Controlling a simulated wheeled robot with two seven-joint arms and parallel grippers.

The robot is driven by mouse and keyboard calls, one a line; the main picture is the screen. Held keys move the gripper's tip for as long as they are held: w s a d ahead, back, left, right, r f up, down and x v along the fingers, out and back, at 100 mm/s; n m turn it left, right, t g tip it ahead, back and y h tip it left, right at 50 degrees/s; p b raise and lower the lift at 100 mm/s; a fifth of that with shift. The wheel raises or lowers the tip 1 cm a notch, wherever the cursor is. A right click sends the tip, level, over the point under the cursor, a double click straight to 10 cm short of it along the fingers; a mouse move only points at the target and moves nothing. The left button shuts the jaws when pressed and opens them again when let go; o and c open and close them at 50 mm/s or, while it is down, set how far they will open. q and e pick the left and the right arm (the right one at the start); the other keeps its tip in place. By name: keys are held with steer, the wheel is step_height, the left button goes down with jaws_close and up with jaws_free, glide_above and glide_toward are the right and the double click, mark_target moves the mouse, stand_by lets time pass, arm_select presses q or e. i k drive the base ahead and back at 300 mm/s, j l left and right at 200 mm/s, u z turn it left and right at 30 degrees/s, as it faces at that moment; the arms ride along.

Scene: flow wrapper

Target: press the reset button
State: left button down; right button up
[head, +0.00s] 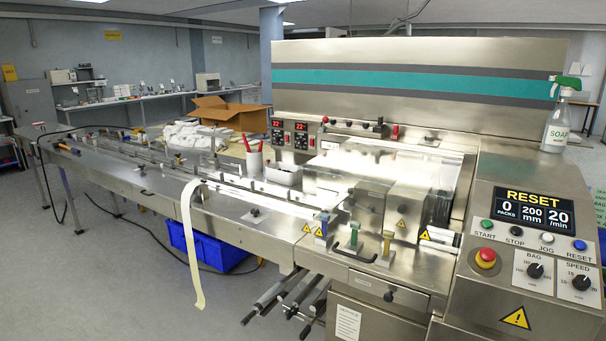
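The reset button (580,245) is a small blue button at the right end of a row on the slanted control panel (478,284), above the word RESET. Left of it in the row are a white jog button (547,238), a black stop button (516,231) and a green start button (487,224). The display (534,209) above reads RESET, 0 packs, 200 mm and 20 /min. Neither of my grippers is in view, and nothing covers the blue button.
A red emergency stop (485,258) and two black knobs (535,270) sit below the buttons. A soap spray bottle (557,122) stands behind the panel. The conveyor (130,172) runs left, with a paper strip (190,245) hanging over its edge. A blue crate (210,247) is underneath.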

mark_target(578, 244)
steer(key=z, duration=1.25)
